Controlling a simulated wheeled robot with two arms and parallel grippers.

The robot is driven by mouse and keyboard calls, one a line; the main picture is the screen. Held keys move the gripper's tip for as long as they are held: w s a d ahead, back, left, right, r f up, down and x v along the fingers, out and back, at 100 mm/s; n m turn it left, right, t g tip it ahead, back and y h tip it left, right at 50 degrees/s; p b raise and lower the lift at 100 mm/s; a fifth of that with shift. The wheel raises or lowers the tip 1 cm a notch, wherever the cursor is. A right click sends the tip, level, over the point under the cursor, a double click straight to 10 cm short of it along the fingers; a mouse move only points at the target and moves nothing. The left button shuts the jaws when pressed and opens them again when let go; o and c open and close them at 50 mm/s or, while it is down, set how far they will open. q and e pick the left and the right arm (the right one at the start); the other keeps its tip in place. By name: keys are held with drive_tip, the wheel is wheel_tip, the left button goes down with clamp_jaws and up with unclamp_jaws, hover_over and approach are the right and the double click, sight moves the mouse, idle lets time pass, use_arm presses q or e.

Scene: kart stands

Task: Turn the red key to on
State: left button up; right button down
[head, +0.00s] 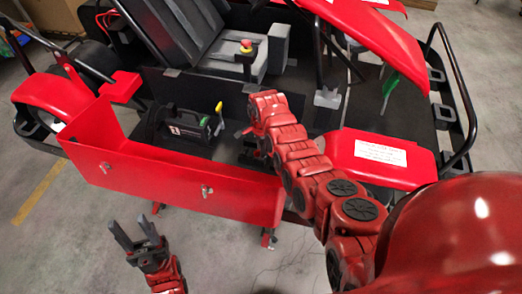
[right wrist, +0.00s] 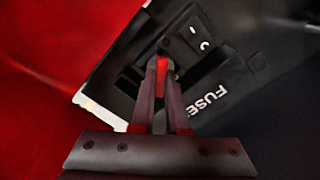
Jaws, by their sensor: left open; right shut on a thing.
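The red key (right wrist: 162,66) shows as a small red piece between the fingertips of my right gripper (right wrist: 161,74) in the right wrist view. That gripper is shut on it. The key stands at a black switch panel (right wrist: 205,68) with white marks and the word FUSE. The fingers hide most of the key, so its exact angle is hard to tell. In the head view my right arm reaches into the kart, and the key cannot be made out there. My left gripper (head: 138,236) is open and empty, low in front of the red side panel.
The red side panel (head: 170,180) of the kart stands between my left gripper and the kart's floor. A black box with a yellow-tipped lever (head: 218,107) is left of my right arm. A seat (head: 205,45) and a red button (head: 246,44) are behind. Grey floor is clear at lower left.

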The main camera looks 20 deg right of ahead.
drive_tip(key=shift+f+m+b, duration=0.15)
drive_tip(key=shift+m+b, duration=0.35)
drive_tip(key=shift+b, duration=0.05)
drive_tip(key=shift+s+m+b, duration=0.15)
drive_tip(key=shift+m+b, duration=1.1)
drive_tip(key=shift+m, duration=0.25)
drive_tip(key=c, duration=1.3)
unclamp_jaws()
drive_tip(key=o, duration=0.5)
drive_tip(key=shift+c, duration=0.2)
